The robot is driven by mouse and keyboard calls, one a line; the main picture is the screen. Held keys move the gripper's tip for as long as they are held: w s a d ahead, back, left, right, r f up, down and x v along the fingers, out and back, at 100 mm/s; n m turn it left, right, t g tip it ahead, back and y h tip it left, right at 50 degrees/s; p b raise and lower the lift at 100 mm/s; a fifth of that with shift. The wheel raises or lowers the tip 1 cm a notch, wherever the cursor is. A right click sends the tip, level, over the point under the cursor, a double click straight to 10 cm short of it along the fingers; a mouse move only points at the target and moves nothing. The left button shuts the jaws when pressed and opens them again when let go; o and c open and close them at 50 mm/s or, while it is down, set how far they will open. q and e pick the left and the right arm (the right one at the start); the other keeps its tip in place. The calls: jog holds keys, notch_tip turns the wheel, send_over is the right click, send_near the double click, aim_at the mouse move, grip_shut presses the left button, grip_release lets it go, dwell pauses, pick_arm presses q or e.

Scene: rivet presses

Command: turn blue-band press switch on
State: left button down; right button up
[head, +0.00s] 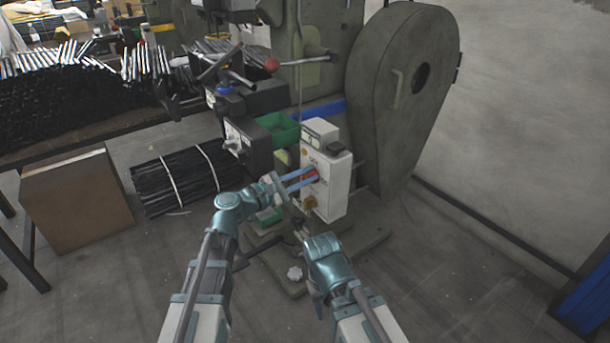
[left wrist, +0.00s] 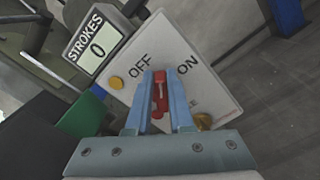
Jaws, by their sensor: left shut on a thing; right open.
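The switch box (head: 338,190) is a white box on the dark green press with a blue band (head: 331,110). Its red switch handle (left wrist: 158,90) sits between the blue fingers of my left gripper (head: 313,175), which is shut on it. In the left wrist view, the handle points up between the printed OFF and ON labels, a little nearer OFF. The fingers hide part of the switch and some lettering. My right gripper (head: 300,234) is open and empty, low in front of the press and apart from the box.
A stroke counter (left wrist: 96,42) above the switch reads 0. An amber button (left wrist: 116,82) and a brass knob (left wrist: 203,121) are on the same panel.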

pick_arm(q)
jog(key=shift+s+d+f+m+b, duration=0.15)
jog(key=shift+f+m+b, duration=0.2)
jog(key=shift+m, duration=1.35)
jog(key=shift+s+d+f+m+b, duration=0.1)
jog(key=shift+f+m+b, duration=0.2)
jog(key=shift+m, duration=1.4)
jog(key=shift+s+d+f+m+b, duration=0.15)
jog(key=shift+f+m+b, duration=0.15)
jog(key=shift+m, duration=1.4)
jog(key=shift+a, duration=0.1)
jog(key=c, duration=0.8)
grip_release()
jog(key=v, duration=1.3)
jog(key=shift+s+a, duration=0.25)
jog(key=shift+a, duration=0.1)
